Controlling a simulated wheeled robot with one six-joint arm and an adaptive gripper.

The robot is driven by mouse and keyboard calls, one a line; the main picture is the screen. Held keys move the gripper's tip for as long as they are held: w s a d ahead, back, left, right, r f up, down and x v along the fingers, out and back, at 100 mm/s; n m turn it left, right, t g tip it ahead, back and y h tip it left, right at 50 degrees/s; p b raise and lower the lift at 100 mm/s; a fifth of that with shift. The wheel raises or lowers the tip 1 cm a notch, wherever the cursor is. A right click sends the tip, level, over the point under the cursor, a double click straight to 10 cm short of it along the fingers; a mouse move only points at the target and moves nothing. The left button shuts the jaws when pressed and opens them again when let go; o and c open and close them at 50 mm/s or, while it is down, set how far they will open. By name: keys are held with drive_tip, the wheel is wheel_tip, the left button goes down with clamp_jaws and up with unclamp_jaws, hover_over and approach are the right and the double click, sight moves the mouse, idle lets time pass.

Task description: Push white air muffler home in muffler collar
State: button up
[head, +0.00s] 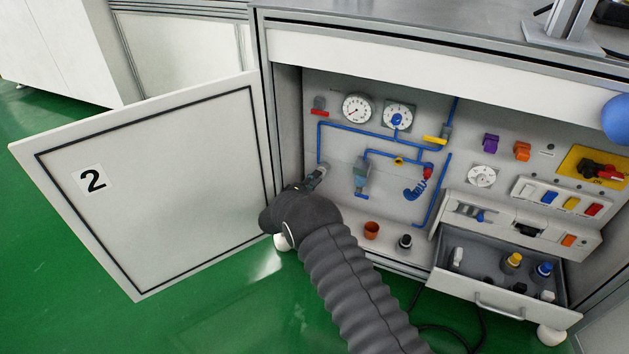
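My gripper (315,179) is at the left side of the open cabinet, close to the back panel below the left end of the blue piping. It is small and partly covered by my dark wrist. I cannot tell whether its fingers are open or shut, or whether they hold anything. A pale patch shows at the fingertips, but I cannot make out a white muffler or a collar there. A white cylindrical piece (457,257) stands in the open drawer at the right, apart from my gripper; I cannot tell whether it is a muffler.
The cabinet door (150,190), marked 2, stands open to the left. The pulled-out drawer (499,311) holds several fittings. A brown cup (371,230) and a dark fitting (405,241) stand on the cabinet floor. Blue pipes (340,123) and gauges (357,109) cover the panel.

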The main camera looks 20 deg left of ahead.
clamp_jaws()
drive_tip(key=shift+m+g+y+b, duration=0.5)
drive_tip(key=shift+m+b, duration=2.3)
drive_tip(key=shift+b, duration=0.6)
drive_tip(key=shift+r+m, duration=0.15)
drive_tip(key=shift+m, duration=0.35)
drive_tip(key=shift+m+g+y, duration=0.3)
drive_tip(key=shift+m, duration=0.7)
drive_tip(key=o, duration=0.7)
unclamp_jaws()
